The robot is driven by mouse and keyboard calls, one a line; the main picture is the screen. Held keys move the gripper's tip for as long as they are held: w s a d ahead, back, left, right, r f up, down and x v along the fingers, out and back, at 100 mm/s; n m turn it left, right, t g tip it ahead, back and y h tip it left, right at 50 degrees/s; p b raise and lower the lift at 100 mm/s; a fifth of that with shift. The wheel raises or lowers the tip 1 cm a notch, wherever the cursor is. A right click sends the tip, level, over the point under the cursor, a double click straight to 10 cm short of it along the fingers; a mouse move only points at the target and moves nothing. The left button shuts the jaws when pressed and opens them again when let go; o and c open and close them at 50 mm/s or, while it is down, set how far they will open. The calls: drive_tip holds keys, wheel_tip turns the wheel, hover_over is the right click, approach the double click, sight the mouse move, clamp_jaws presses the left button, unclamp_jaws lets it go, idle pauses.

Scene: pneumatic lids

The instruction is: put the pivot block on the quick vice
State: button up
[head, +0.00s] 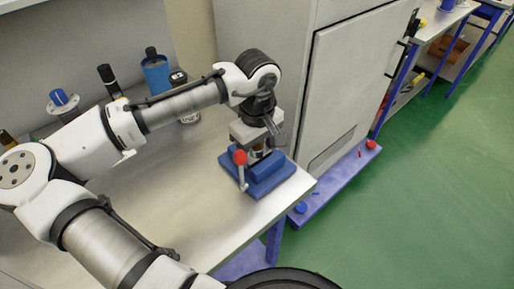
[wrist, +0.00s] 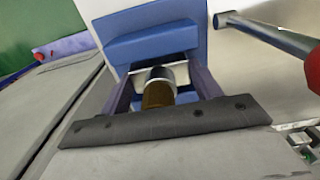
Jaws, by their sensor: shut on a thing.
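The quick vice (head: 272,183) is blue and stands near the right end of the steel bench. Its metal lever with a red ball (head: 240,157) rises at its left front. My gripper (head: 258,148) is directly over the vice, pointing down. In the wrist view my gripper (wrist: 162,88) is shut on a small round piece, the pivot block (wrist: 157,95), with a brown body and a silver band. The blue vice (wrist: 153,45) shows just behind it. Whether the block touches the vice is hidden.
A blue canister (head: 157,76), a black-topped bottle (head: 108,80), a dark-lidded jar (head: 186,108) and a blue-capped flange (head: 62,102) stand at the back of the bench. A grey cabinet (head: 350,80) rises close behind the vice. The bench (head: 170,215) is clear left of the vice.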

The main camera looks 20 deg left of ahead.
drive_tip(key=shift+f, duration=0.1)
drive_tip(key=o, duration=1.1)
wheel_tip(320, 180, up, 12)
drive_tip(key=shift+r+b, duration=0.15)
drive_tip(key=shift+b, duration=0.45)
